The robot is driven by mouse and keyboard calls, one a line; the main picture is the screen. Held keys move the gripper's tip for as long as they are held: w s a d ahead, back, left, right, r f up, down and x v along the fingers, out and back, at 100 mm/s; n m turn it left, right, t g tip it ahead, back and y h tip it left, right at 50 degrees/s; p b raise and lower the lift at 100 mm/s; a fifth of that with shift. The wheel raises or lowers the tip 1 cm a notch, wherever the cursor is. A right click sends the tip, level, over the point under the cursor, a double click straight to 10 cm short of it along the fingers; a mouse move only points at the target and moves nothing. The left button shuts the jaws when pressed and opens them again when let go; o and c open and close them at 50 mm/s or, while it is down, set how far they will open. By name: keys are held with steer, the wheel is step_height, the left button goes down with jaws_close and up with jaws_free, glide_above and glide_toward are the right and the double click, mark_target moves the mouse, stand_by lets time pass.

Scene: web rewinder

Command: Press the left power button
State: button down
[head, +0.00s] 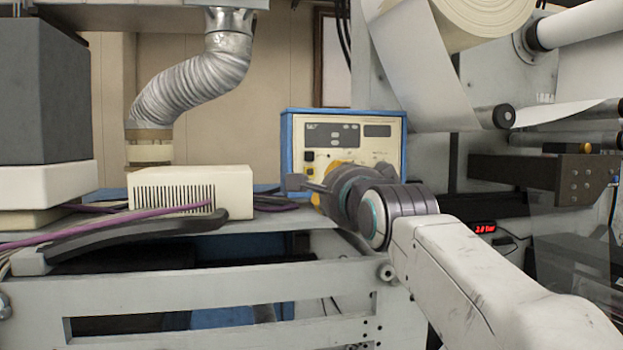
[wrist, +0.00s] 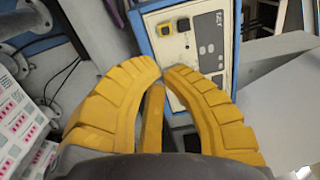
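A cream control box with a blue frame (head: 392,140) stands on the bench behind my gripper. On its left side is a black square button (head: 309,156), with a yellow-framed button below it. In the wrist view the panel appears turned, showing the black button (wrist: 183,24) and yellow-framed button (wrist: 166,29) beyond my fingertips. I cannot tell which one is the left power button. My gripper (wrist: 162,70) is empty, its yellow fingers curved together with tips almost meeting. The tips look apart from both buttons. In the head view, my gripper and wrist cover the panel's lower part.
A white vented box (head: 225,185) and purple cables (head: 130,222) lie on the bench left of the control box. A flexible metal duct (head: 190,85) hangs behind. A large paper roll (head: 480,15) and rollers are at right. A grey frame rail (head: 200,278) runs in front.

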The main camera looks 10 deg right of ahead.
mark_target(309, 172)
steer(key=w+p, duration=0.6)
steer(key=w, duration=0.6)
steer(key=shift+w+r, duration=0.1)
steer(key=shift+w, duration=0.1)
steer(key=shift+w+p, duration=0.4)
steer(key=shift+w, duration=0.4)
